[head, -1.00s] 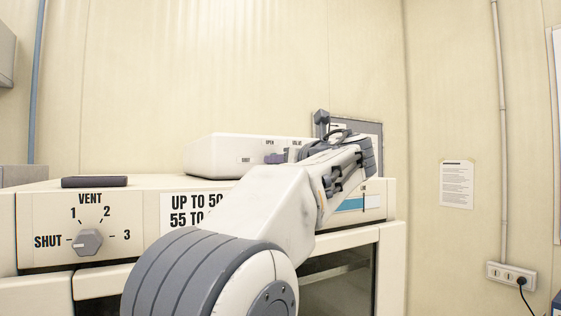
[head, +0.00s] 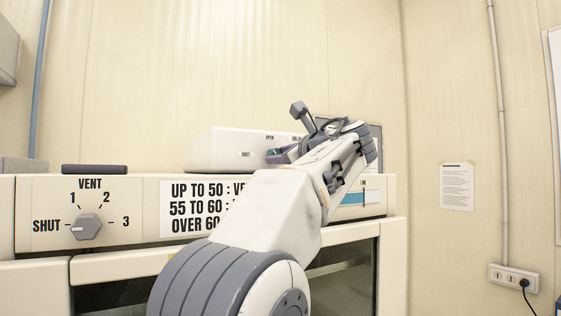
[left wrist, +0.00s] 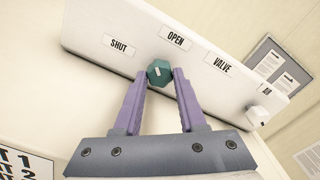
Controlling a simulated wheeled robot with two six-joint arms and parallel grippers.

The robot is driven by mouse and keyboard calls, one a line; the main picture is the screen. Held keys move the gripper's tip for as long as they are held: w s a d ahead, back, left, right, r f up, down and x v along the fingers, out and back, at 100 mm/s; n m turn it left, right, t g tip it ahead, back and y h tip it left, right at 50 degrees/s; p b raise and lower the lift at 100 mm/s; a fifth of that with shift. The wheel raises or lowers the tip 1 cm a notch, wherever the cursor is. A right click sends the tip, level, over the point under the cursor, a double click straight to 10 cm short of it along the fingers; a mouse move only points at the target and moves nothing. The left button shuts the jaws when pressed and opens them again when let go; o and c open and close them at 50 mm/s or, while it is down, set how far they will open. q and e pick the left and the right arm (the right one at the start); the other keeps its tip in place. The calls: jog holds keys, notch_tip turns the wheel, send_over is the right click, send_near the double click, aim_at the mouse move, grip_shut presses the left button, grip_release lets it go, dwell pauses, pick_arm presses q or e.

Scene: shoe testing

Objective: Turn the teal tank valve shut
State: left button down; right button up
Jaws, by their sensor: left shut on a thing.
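The teal tank valve is a small faceted knob (left wrist: 159,73) with a short white mark, on the front of a white box (head: 225,150). In the left wrist view, the box (left wrist: 110,32) carries the labels SHUT to the knob's upper left, OPEN just above it and VALVE to the right. My left gripper (left wrist: 159,76) has its two purple fingers closed on either side of the knob. In the head view, its fingertips (head: 273,156) show at the box front, with the knob largely hidden. My right gripper is out of view.
The box stands on a cream oven cabinet (head: 24,225) with a grey VENT dial (head: 87,227) and a temperature label (head: 180,215). A dark flat block (head: 95,169) lies on top at the left. A white fitting (left wrist: 257,115) is at the box's right end.

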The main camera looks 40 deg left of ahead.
pick_arm(q)
jog(key=n+b, duration=0.1)
jog(key=n, duration=0.3)
jog(key=shift+n+b, duration=0.3)
jog(key=shift+b, duration=0.05)
jog(key=n+b, duration=0.1)
jog(key=n, duration=0.3)
jog(key=shift+n, duration=0.4)
jog(key=shift+c, duration=2.3)
grip_release()
jog(key=b+v, duration=0.3)
jog(key=v, duration=0.7)
jog(key=shift+d, duration=0.2)
jog(key=shift+s, duration=0.1)
